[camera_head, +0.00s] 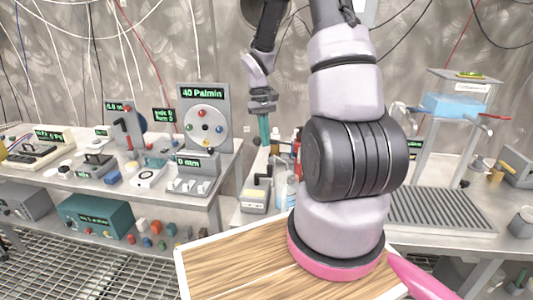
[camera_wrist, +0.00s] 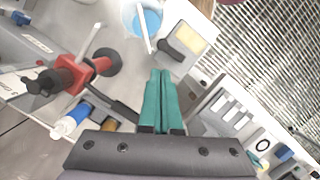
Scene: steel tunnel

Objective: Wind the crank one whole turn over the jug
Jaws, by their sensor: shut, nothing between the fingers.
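My gripper (camera_head: 264,143) hangs over the middle bench with its teal fingers shut and empty. The shut fingers also show in the wrist view (camera_wrist: 163,76). A round vessel with blue liquid (camera_wrist: 146,22), which looks like the jug, stands at the top of the wrist view with a pale rod across it. A red and black fitting (camera_wrist: 78,72) with a pale rod is left of the fingers and apart from them. It may be the crank, but I cannot tell. In the head view only a red sliver (camera_head: 297,141) shows beside my arm, which hides much there.
A grey box with a dark handle (camera_head: 256,193) stands near the vessel. A blue bottle (camera_wrist: 72,120) is left of the fingers. A dial panel (camera_head: 205,121) stands on the left bench. A stand with a blue tank (camera_head: 452,104) is at right. A wooden board (camera_head: 225,267) lies in front.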

